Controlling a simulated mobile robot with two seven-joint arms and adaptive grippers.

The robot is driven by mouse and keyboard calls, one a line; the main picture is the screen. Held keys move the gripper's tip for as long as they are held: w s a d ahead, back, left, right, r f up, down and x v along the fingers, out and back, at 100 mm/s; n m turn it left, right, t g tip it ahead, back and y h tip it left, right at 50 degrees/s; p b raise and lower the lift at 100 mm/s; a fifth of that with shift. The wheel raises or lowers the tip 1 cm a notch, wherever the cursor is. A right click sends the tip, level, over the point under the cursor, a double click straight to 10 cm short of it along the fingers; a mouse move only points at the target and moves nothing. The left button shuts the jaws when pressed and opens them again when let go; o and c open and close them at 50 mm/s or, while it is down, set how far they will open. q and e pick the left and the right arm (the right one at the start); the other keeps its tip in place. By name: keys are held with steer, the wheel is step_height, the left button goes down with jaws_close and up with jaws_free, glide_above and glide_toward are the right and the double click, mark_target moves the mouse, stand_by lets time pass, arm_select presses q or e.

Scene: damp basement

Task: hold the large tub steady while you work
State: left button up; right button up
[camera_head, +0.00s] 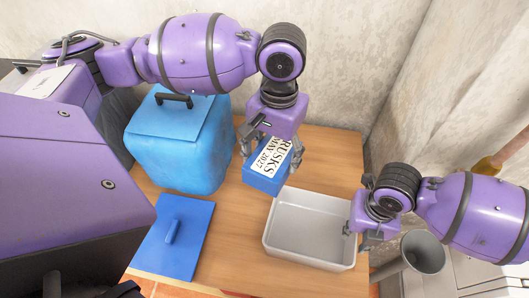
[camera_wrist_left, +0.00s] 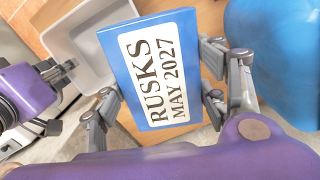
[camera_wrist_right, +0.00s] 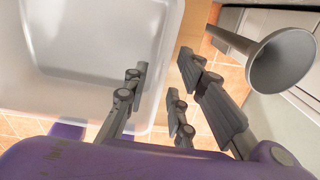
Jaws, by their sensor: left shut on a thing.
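The large tub, an open light-grey bin (camera_head: 300,258), stands on the table and looks empty. My right gripper (camera_head: 357,232) is at its right wall. In the right wrist view, one finger is inside the tub (camera_wrist_right: 90,95) and the others are outside, with a gap between them around the wall. My left gripper (camera_head: 272,152) is shut on a blue box (camera_head: 262,184) labelled "RUSKS MAY 2027", behind the tub's back left corner. The box (camera_wrist_left: 150,65) also fills the middle of the left wrist view. Whether it touches the table is hard to tell.
A big blue container (camera_head: 180,150) with a black-handled lid stands at the back left. A flat blue lid (camera_head: 178,235) with a handle lies at the front left. A grey funnel-shaped thing (camera_head: 424,252) is right of the tub. Bare table (camera_head: 335,150) shows behind the tub.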

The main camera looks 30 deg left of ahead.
mark_target(347, 244)
step_height(347, 244, down, 6)
steer(key=shift+r, duration=0.15)
steer(key=shift+c, duration=0.2)
jaws_close()
